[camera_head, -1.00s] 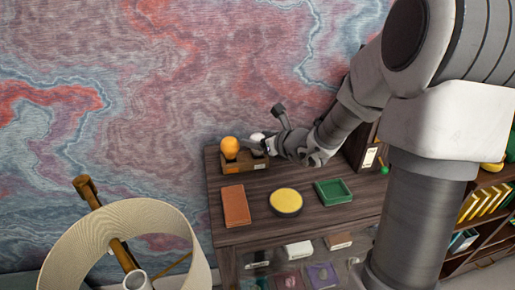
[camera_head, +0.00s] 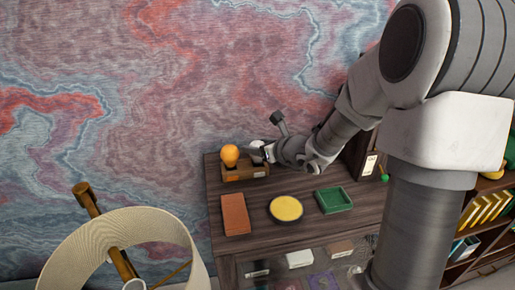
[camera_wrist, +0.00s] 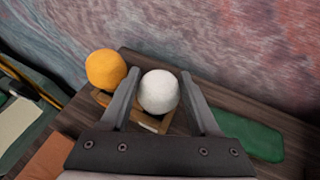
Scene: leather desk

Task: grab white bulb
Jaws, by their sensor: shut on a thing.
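The white bulb (camera_wrist: 158,92) sits between the two fingers of my gripper (camera_wrist: 158,98) in the wrist view. My gripper is shut on it, at the wooden holder (camera_wrist: 150,122). In the head view the bulb (camera_head: 256,144) is partly hidden by my gripper (camera_head: 265,152) at the right end of the holder (camera_head: 246,172). An orange bulb (camera_head: 229,155) stands in the left end of the holder; it also shows left of my gripper in the wrist view (camera_wrist: 105,68). I cannot tell whether the white bulb still touches the holder.
On the dark desk (camera_head: 262,203) lie a brown leather rectangle (camera_head: 235,213), a round yellow-topped piece (camera_head: 286,209) and a green tray (camera_head: 333,200). A lamp (camera_head: 130,235) stands at the front left. The patterned wall (camera_head: 180,80) is close behind the holder.

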